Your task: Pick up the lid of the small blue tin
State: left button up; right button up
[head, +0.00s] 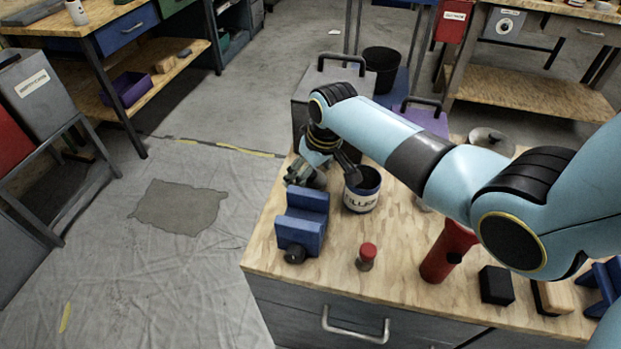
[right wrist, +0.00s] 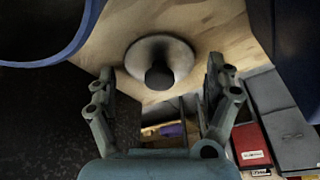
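A tin with a white label and blue rim (head: 362,190) stands open near the table's back left; its blue rim also fills the upper left of the right wrist view (right wrist: 62,52). A round grey lid with a dark knob (right wrist: 158,62) lies on the wood near the table edge. In the head view my right gripper mostly hides that spot. My right gripper (head: 328,179) is open, just left of the tin. In the right wrist view its two fingers (right wrist: 160,72) are spread either side of the lid, apart from the knob. My left gripper is not in view.
A blue vise (head: 303,220) stands close in front of my right gripper. A grey toolbox (head: 308,105) is behind it. A red-capped bottle (head: 366,257), a red cylinder (head: 447,252) and a black block (head: 495,285) stand nearer the front. Another knobbed disc (head: 490,141) lies at the back right.

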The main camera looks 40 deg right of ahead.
jog(key=c, duration=0.7)
jog(key=shift+r, duration=0.1)
